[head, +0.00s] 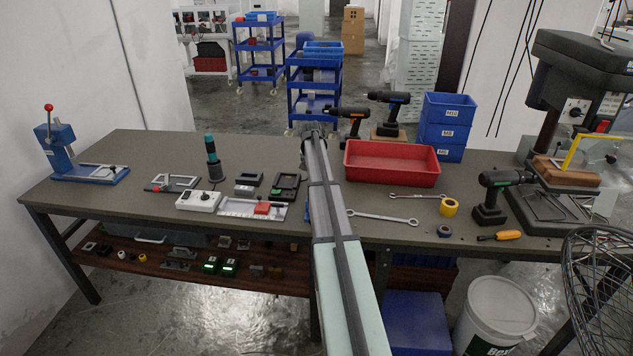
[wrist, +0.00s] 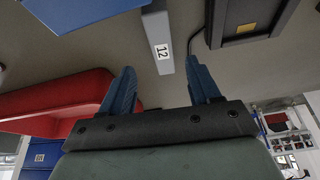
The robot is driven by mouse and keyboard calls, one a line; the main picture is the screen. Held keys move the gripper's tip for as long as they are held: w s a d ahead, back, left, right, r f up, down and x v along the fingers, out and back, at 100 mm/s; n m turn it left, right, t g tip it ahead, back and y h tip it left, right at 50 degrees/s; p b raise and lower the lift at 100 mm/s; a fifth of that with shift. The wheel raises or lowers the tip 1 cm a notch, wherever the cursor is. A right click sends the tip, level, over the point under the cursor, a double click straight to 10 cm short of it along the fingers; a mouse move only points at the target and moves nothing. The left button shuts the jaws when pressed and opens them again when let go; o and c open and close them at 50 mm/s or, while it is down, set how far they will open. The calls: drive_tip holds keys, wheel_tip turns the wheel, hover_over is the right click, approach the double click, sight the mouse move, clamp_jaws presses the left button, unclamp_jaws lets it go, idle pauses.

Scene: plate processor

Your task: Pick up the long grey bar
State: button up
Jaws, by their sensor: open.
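The long grey bar (wrist: 156,28) shows in the wrist view as a pale grey bar with a white label reading 12. The bar's near end appears between the fingertips, closer to the right finger; I cannot tell the gap in depth. In the head view my arm covers the middle of the bench, and I cannot make out the bar or the fingers there.
A red bin (head: 392,177) stands right of my arm, and also fills the left of the wrist view (wrist: 50,98). A black tray-like device (head: 286,186) is left of my arm. A wrench (head: 385,217) lies to the right. Cordless drills stand behind the bin.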

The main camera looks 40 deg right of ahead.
drive_tip(key=shift+a+x, duration=0.15)
drive_tip(key=shift+x, duration=1.45)
drive_tip(key=shift+a+x, duration=0.15)
drive_tip(key=shift+x, duration=1.5)
drive_tip(key=c, duration=1.1)
drive_tip(key=shift+c, duration=0.2)
drive_tip(key=shift+r, duration=0.1)
